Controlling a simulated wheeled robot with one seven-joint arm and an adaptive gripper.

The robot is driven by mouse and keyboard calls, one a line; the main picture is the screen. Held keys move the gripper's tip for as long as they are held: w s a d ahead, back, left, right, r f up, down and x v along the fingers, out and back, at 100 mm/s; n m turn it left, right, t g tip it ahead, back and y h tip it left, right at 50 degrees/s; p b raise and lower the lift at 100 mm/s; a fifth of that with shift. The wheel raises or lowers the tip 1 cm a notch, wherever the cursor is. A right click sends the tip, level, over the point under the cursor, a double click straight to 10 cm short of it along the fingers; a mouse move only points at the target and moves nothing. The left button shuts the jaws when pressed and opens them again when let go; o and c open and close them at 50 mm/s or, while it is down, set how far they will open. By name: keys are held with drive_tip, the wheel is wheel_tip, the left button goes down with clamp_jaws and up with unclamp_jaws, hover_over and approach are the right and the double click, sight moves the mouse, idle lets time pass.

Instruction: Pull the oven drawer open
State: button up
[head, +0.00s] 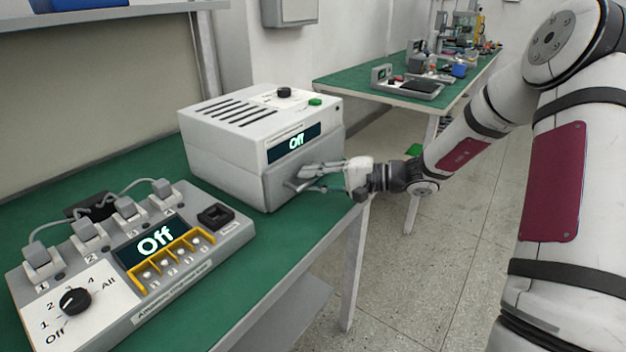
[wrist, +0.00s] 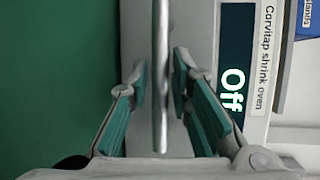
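The shrink oven (head: 225,125) is a light grey box on the green bench, with a display reading "Off". Its drawer front (head: 280,183) is the darker grey lower panel and looks flush with the body. The bar handle (wrist: 161,120) runs between my gripper's fingers in the wrist view. My gripper (head: 322,177) is at the drawer front in the head view. In the wrist view my gripper (wrist: 160,80) is open, one teal-padded finger on each side of the bar, with a small gap visible on both sides.
A control unit (head: 130,255) with a dial, plugs and an "Off" display sits on the bench (head: 290,265) at front left. A second green bench (head: 350,85) with equipment stands behind. The floor (head: 440,240) right of the bench is clear.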

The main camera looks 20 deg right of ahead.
clamp_jaws()
drive_tip(key=shift+s, duration=0.1)
drive_tip(key=s+d+p, duration=0.2)
drive_tip(key=s+d, duration=0.7)
drive_tip(key=s, duration=0.4)
drive_tip(key=shift+d+p, duration=0.35)
drive_tip(key=shift+p, duration=0.05)
drive_tip(key=shift+s, duration=0.1)
unclamp_jaws()
